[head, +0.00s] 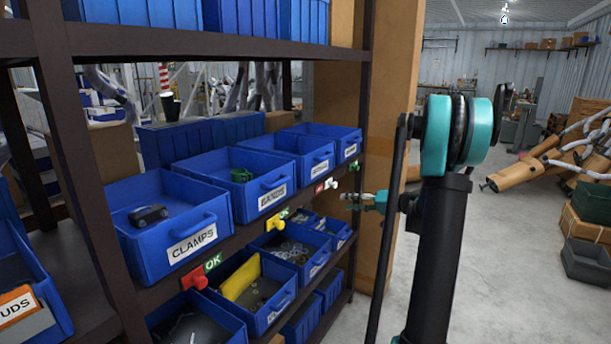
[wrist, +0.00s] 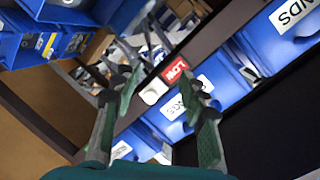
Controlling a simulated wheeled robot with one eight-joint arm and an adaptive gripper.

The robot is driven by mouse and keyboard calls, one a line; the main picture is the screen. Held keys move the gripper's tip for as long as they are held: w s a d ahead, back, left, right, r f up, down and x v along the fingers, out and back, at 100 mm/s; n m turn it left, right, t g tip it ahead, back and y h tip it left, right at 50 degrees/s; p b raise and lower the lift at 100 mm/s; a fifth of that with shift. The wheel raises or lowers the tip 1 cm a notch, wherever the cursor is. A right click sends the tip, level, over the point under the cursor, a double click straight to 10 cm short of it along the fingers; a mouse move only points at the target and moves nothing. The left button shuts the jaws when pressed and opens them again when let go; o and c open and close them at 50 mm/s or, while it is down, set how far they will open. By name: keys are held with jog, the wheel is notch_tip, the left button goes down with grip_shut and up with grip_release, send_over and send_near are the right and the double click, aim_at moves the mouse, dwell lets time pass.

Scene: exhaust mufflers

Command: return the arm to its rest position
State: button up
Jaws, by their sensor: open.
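My gripper (head: 348,198) is in front of the shelf rack, to the right of the blue bins, pointing left toward the shelf. In the head view it is small and my black and teal arm stands to its right. In the wrist view my gripper (wrist: 158,82) has its two green and grey fingers spread apart with nothing held between them. The shelf edge with a red LOW tag (wrist: 175,70) and a white block (wrist: 154,92) shows beyond and between the fingers.
A blue bin labelled CLAMPS (head: 165,262) holds a dark part. More blue bins (head: 318,165) line the shelves.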

jog(key=s+a+f+g+h, duration=0.2)
jog(key=s+a+f+h, duration=0.15)
jog(key=s, duration=0.55)
jog(key=s+a+f+g+h, duration=0.25)
jog(key=s+a+f, duration=0.2)
jog(key=s, duration=0.55)
jog(key=s+d+f+h, duration=0.2)
jog(key=s+f+h, duration=0.1)
jog(key=s, duration=0.5)
jog(key=s+d+f+h, duration=0.3)
jog(key=s, duration=0.6)
jog(key=shift+f+n+h, duration=0.3)
jog(key=shift+f+h, duration=0.05)
jog(key=shift+h, duration=0.05)
dwell(0.3)
